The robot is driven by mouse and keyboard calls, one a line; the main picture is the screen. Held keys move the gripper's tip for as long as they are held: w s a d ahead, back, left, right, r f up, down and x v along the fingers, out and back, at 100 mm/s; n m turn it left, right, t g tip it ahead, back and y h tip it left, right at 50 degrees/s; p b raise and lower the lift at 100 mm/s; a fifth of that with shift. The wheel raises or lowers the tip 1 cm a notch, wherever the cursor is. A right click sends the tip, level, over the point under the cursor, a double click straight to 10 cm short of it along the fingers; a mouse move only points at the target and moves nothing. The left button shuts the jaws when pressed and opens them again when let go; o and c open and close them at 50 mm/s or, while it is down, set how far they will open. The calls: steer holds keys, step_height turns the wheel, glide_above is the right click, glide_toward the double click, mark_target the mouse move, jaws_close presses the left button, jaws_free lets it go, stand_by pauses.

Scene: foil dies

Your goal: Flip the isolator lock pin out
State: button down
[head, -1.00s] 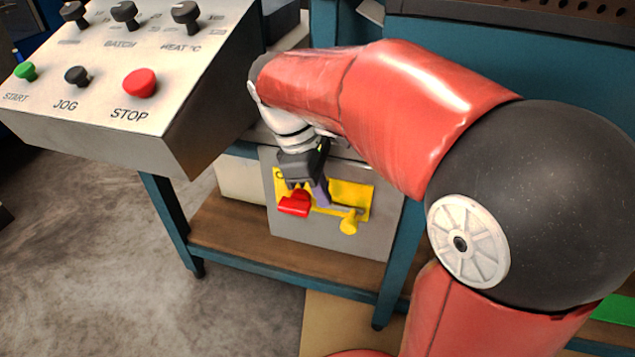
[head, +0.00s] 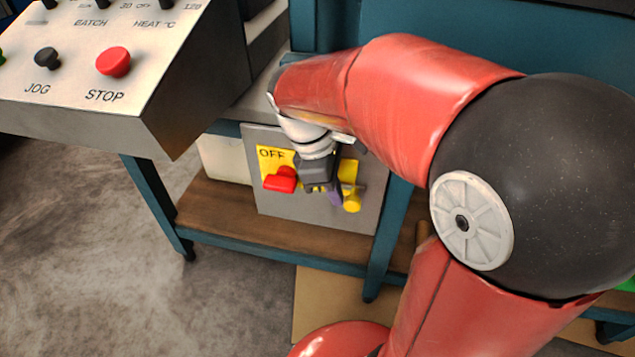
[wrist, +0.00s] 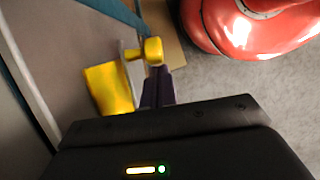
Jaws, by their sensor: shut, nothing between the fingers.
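The isolator is a grey box (head: 270,218) with a yellow plate marked OFF (head: 272,153) and a red handle (head: 281,180). The yellow lock pin knob (head: 352,200) sits at the plate's right side. It also shows in the wrist view (wrist: 153,50), on a grey metal bracket (wrist: 132,54) beside the yellow plate. My gripper (head: 333,197) is in front of the plate, between the red handle and the pin, with its purple fingers close to the pin. In the wrist view the fingers (wrist: 158,82) are together and empty, their tips just by the knob. Whether they touch it I cannot tell.
A control panel (head: 150,75) with a red STOP button (head: 113,61) overhangs at the upper left. The box stands on a wooden shelf (head: 215,212) in a teal frame (head: 157,205). Bare concrete floor (head: 80,260) lies to the left.

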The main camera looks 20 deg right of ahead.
steer(key=shift+s+d, duration=0.45)
steer(key=shift+d, duration=0.25)
steer(key=p+v, duration=0.7)
steer(key=v, duration=0.3)
steer(key=shift+a, duration=0.15)
